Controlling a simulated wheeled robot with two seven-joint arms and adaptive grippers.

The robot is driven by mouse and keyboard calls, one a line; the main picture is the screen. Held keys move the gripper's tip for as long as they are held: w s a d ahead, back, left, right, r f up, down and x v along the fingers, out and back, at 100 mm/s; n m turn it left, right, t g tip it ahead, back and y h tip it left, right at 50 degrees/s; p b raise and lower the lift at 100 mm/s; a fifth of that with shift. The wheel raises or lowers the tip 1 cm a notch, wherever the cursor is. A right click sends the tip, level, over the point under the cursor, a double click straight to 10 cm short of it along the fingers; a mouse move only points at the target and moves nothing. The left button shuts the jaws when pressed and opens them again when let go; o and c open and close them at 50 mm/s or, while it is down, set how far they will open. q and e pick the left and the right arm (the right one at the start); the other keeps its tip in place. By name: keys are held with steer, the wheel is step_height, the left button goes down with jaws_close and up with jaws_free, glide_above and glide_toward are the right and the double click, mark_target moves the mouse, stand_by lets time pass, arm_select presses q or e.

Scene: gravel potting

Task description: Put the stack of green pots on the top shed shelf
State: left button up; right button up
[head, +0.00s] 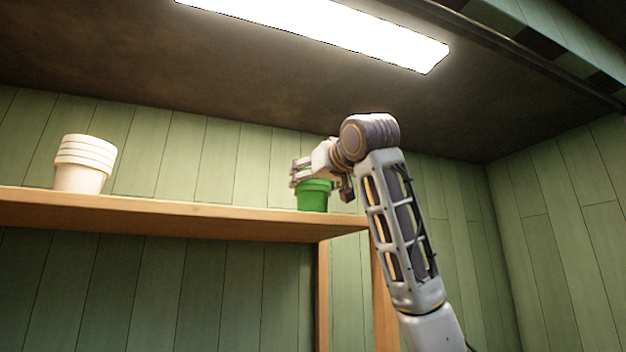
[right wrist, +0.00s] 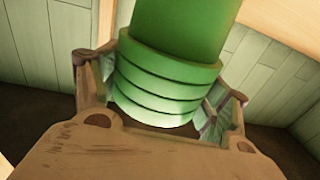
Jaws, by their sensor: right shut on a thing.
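The stack of green pots (head: 313,198) is at the right end of the top shed shelf (head: 190,212) in the head view. Its base appears at the level of the shelf board; whether it touches the board I cannot tell. My right gripper (head: 305,178) is shut on the upper rims of the stack. In the right wrist view the green stack (right wrist: 165,85) sits between the two fingers (right wrist: 160,105), with several nested rims showing. My left gripper is not in view.
A stack of white pots (head: 84,164) stands on the left part of the same shelf. The shelf between the two stacks is clear. A bright ceiling lamp (head: 330,30) hangs above. Wooden posts (head: 323,290) support the shelf's right end.

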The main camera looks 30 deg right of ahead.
steer(key=o, duration=1.4)
steer(key=shift+f, duration=0.1)
steer(key=shift+s+r, duration=0.1)
steer(key=shift+r, duration=0.1)
steer(key=shift+s+a+b, duration=0.3)
steer(key=shift+s+b, duration=0.35)
steer(key=shift+s, duration=1.3)
steer(key=shift+s+a+b, duration=0.3)
steer(key=shift+s+b, duration=0.4)
steer(key=shift+s, duration=1.3)
steer(key=shift+s+a+b, duration=0.3)
steer(key=shift+s+b, duration=0.35)
steer(key=shift+s, duration=1.3)
